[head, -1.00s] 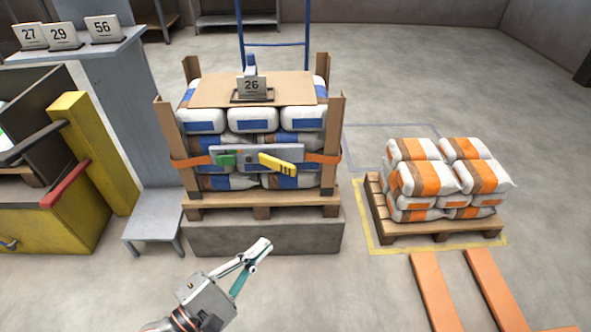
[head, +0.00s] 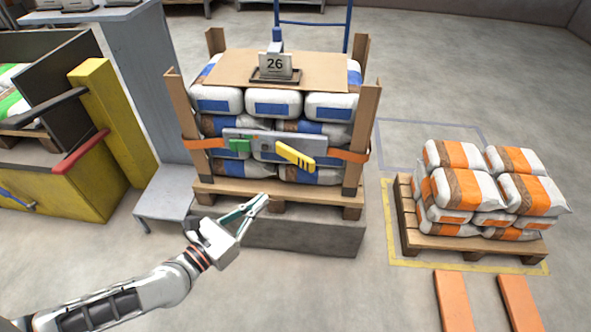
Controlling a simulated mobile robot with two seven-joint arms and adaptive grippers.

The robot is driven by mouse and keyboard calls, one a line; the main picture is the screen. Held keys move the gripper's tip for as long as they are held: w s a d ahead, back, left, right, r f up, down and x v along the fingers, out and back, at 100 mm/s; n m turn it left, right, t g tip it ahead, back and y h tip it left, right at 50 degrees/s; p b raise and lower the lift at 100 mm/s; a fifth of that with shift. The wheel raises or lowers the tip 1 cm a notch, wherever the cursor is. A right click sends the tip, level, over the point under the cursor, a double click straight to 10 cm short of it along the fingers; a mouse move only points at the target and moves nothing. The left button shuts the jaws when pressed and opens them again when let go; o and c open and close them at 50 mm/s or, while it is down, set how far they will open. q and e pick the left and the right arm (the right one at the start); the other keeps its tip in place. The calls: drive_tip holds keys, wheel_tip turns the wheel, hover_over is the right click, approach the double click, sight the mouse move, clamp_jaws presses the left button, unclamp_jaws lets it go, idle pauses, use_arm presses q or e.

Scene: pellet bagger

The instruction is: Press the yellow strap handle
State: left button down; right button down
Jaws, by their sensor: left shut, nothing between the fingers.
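The yellow strap handle (head: 295,156) sits on the grey plate (head: 245,136) of the orange strap (head: 347,155), at the front of the stacked bags. It slopes down to the right. A green part (head: 239,145) is on the plate to its left. My left gripper (head: 262,200) is shut and empty. In the picture it is below and a little left of the handle, in front of the pallet, and apart from the handle. My right gripper is not in view.
The blue-marked bags (head: 330,106) stand on a wooden pallet (head: 352,199) over a concrete block (head: 335,238), between brown corner posts. A small grey step (head: 165,195) is at left. Orange-marked bags (head: 455,185) are on a pallet at right.

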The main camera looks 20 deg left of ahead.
use_arm(q)
approach(302, 164)
drive_tip(key=x, duration=0.5)
drive_tip(key=shift+w+d, duration=0.1)
drive_tip(key=shift+x, duration=0.8)
